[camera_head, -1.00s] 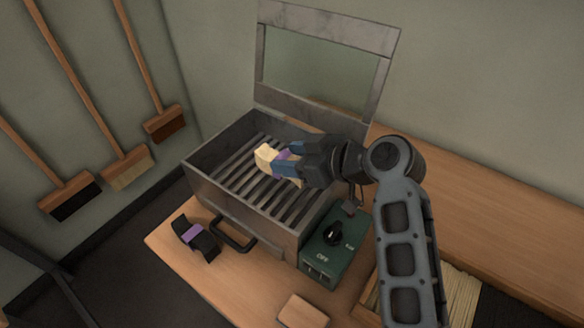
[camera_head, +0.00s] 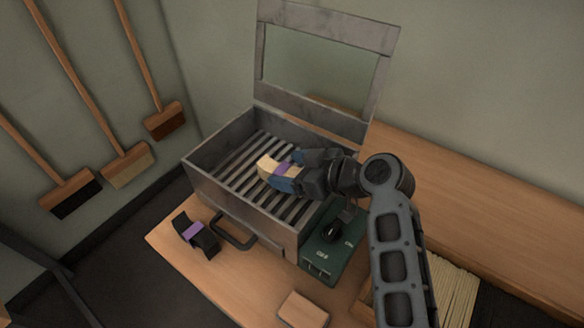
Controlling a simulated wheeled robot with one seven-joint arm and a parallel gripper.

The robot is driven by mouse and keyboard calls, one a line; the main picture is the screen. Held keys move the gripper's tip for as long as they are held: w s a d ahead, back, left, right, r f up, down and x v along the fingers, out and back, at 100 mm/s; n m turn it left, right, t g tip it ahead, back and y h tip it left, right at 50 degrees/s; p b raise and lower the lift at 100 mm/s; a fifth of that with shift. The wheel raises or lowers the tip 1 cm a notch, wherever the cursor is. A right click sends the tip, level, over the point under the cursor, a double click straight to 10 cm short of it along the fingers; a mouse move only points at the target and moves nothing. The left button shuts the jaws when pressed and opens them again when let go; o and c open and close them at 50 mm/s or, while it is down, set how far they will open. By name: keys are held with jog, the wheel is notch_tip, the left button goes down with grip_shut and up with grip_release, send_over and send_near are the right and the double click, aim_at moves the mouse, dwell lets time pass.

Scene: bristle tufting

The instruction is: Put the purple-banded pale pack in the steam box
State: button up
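The pale pack (camera_head: 267,168) with a purple band is between the fingers of my gripper (camera_head: 285,172). My gripper is shut on it around the band. The pack is inside the outline of the open steam box (camera_head: 225,200), over its slatted rack. I cannot tell whether the pack touches the slats. The box's lid (camera_head: 325,101), a grey frame with a pane, stands raised at the back. My gripper reaches in from the right side of the box.
A dark pack (camera_head: 196,235) with a purple band lies on the bench left of the box's front handle (camera_head: 233,232). A green control box (camera_head: 333,245) with a knob stands at right. A wooden block (camera_head: 303,310) lies in front. Pale bristles (camera_head: 452,290) lie at lower right.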

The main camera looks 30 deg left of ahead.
jog(key=shift+r, duration=0.25)
jog(key=b+v, duration=0.1)
jog(key=v, duration=1.1)
jog(key=shift+c, duration=0.3)
dwell(0.7)
